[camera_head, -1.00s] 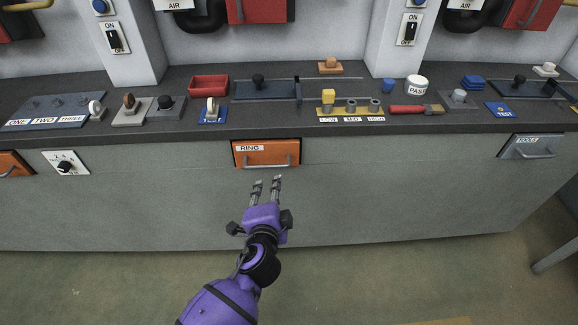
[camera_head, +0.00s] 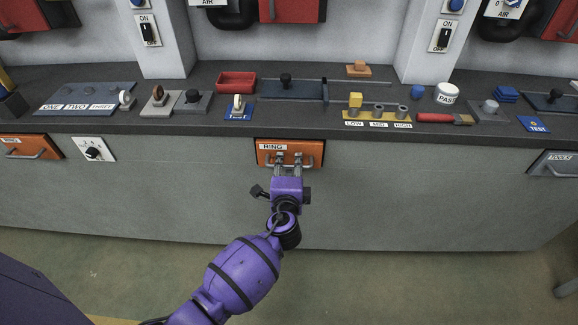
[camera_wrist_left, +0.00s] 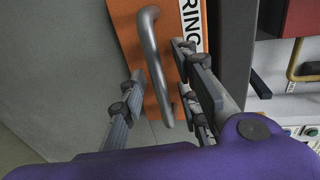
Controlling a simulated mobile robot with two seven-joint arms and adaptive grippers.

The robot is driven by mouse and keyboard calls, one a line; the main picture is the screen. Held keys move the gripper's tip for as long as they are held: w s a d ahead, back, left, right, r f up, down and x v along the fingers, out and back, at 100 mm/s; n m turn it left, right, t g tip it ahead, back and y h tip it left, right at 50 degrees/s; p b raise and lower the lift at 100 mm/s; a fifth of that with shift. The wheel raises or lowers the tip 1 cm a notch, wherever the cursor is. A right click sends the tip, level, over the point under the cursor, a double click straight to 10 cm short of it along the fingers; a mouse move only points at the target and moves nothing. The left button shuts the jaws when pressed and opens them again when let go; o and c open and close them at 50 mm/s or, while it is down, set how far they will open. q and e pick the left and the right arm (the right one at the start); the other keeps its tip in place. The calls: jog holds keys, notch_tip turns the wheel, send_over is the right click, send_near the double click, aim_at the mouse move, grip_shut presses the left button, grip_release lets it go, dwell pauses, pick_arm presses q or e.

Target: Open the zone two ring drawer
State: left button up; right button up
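An orange drawer labelled RING (camera_head: 264,158) sits in the bench front at the middle of the head view, closed, with a grey bar handle. My left gripper (camera_head: 289,158) is at this handle, its fingers reaching the drawer front. In the left wrist view the handle (camera_wrist_left: 151,50) passes between the open fingers of the gripper (camera_wrist_left: 160,84), with a gap visible on the left side. Whether a finger touches the bar is hard to tell. A second orange drawer (camera_head: 14,152) with a similar label is at the far left, closed. My right gripper is not in view.
A grey TOOLS drawer (camera_head: 552,164) is at the right and a dial plate (camera_head: 93,149) at the left. The floor in front is clear.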

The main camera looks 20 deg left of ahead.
pick_arm(q)
jog(key=shift+c, duration=0.2)
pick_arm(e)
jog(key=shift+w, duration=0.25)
pick_arm(q)
grip_shut()
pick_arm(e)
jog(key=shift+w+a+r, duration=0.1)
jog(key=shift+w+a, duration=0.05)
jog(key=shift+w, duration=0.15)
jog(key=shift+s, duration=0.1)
